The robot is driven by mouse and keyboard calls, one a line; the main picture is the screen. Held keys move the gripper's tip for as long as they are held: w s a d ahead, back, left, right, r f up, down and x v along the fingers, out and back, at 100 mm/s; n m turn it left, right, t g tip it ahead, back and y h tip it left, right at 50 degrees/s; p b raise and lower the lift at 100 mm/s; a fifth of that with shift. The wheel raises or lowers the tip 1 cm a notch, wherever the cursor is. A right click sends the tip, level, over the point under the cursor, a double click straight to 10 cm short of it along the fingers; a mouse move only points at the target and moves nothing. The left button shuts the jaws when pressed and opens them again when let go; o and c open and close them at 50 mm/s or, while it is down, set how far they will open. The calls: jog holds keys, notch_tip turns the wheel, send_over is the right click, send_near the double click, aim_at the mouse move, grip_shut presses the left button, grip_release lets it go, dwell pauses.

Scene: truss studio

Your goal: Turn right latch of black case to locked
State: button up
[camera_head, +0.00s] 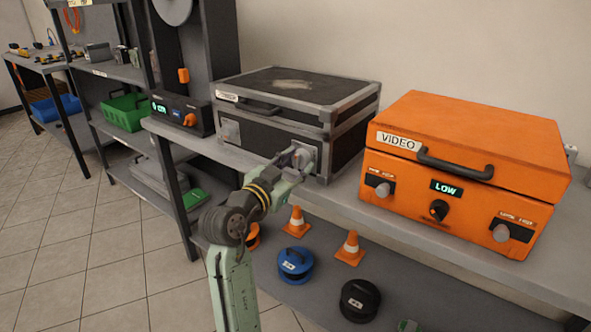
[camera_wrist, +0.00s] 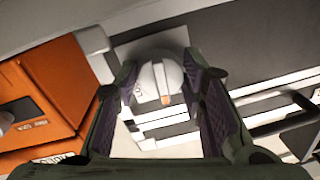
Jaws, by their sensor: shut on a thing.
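The black case (camera_head: 285,92) with grey metal edges stands closed on the bench, its dark front also in the wrist view (camera_wrist: 255,48). Its right latch (camera_head: 305,153) is a pale round knob on a light plate at the front right corner, partly hidden by my gripper (camera_head: 288,159) in the head view. In the wrist view, the fingers of my gripper (camera_wrist: 161,92) are on either side of the latch knob (camera_wrist: 158,78) and shut on it. A small orange mark shows on the knob. The left latch (camera_head: 230,131) is clear of my arm.
An orange case (camera_head: 470,130) labelled VIDEO stands close to the right, also at left in the wrist view (camera_wrist: 58,82). A dark device (camera_head: 182,113) stands left of the black case. Cones (camera_head: 350,248) and reels (camera_head: 295,263) sit on the lower shelf.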

jog(key=m+b, duration=0.1)
jog(key=b, duration=0.1)
jog(key=m+b, duration=0.2)
jog(key=b, duration=0.1)
jog(key=shift+f, duration=0.4)
jog(key=m+b, duration=0.6)
jog(key=b, duration=0.1)
jog(key=shift+a+r+h+b, duration=0.1)
jog(key=shift+h+b, duration=0.2)
jog(key=shift+b, duration=0.1)
jog(key=shift+w+a+r+m+h+b, duration=0.1)
jog(key=shift+r+m+h+b, duration=0.1)
jog(key=shift+m+b, duration=1.85)
jog(key=shift+r+m+h+b, duration=0.2)
jog(key=shift+m+b, duration=1.4)
jog(key=shift+m, duration=0.75)
jog(key=o, duration=1.1)
jog(key=shift+o, duration=0.2)
